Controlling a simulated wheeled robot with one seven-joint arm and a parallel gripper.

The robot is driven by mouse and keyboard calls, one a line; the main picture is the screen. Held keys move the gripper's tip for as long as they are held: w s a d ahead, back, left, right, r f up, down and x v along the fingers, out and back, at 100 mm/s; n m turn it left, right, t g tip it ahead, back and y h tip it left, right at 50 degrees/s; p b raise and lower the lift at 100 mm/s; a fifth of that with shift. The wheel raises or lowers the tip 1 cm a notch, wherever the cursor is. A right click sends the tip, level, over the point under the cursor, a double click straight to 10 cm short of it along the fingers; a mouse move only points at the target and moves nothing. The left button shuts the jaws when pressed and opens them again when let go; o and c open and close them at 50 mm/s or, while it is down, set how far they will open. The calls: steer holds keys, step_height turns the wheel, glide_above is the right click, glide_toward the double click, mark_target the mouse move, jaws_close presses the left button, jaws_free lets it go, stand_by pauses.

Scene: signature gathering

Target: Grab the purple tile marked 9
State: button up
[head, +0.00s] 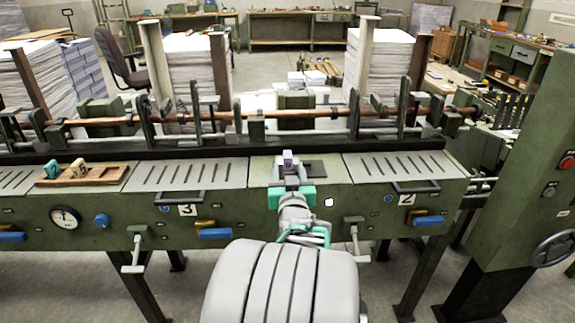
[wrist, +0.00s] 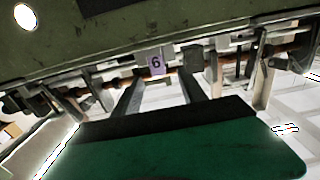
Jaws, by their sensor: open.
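A small purple tile (head: 287,157) stands on the green machine's top, at the middle of its near side in the head view. In the wrist view the purple tile (wrist: 156,64) carries a dark mark that reads like a 6; this view looks upside down, so the mark would be a 9 upright. My gripper (head: 290,171) reaches to the tile from the near side. In the wrist view my gripper (wrist: 160,80) is open, with its two dark fingers apart and the tile between or just beyond their tips. I cannot tell whether either finger touches it.
A dark plate (head: 315,168) lies just right of the tile. A wooden board (head: 105,176) with a few small pieces lies on the machine's left part. Slotted grey panels (head: 390,166) flank the middle. A copper-coloured rod (head: 300,113) with upright brackets runs behind.

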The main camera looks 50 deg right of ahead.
mark_target(287, 151)
steer(key=p+x, duration=0.1)
steer(key=x, duration=0.8)
steer(key=shift+w+d+r, duration=0.1)
steer(key=shift+w+d, duration=0.05)
steer(key=shift+d, duration=0.25)
steer(key=shift+c, duration=0.2)
jaws_close()
